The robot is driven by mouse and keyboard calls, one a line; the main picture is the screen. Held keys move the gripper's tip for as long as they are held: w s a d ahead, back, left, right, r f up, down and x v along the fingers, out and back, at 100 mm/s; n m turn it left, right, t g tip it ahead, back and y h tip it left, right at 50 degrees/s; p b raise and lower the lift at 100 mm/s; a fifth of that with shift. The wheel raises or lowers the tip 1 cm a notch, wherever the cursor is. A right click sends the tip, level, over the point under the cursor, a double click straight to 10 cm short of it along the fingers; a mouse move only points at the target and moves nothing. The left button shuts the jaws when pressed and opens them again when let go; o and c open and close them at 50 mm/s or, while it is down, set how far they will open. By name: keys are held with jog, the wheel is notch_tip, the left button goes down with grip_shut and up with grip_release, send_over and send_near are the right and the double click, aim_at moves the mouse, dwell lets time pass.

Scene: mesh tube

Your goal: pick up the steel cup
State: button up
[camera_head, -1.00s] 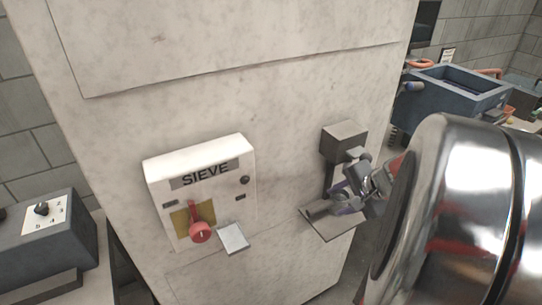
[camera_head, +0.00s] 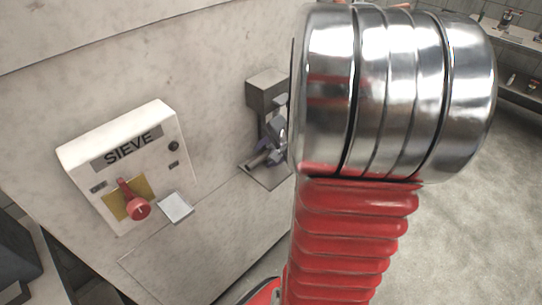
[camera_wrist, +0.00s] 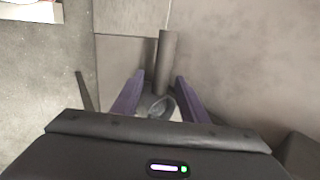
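In the wrist view, my gripper (camera_wrist: 160,78) shows two purple fingers spread apart. A small grey rounded, shiny thing (camera_wrist: 158,106), which looks like the steel cup, sits between the fingers, low in the picture. I cannot tell whether the fingers touch it. A grey cylinder (camera_wrist: 166,58) extends away just beyond it. In the head view, my gripper (camera_head: 273,150) is at the small metal shelf under a grey box, partly hidden by my arm. The cup cannot be made out clearly there.
The grey box (camera_head: 268,90) is fixed to the pale machine wall above the shelf (camera_head: 258,174). Open floor (camera_head: 470,200) lies to the right.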

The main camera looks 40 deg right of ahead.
jog(key=shift+w+f, duration=0.2)
jog(key=shift+f, duration=0.05)
jog(key=shift+c, duration=0.2)
grip_shut()
dwell(0.5)
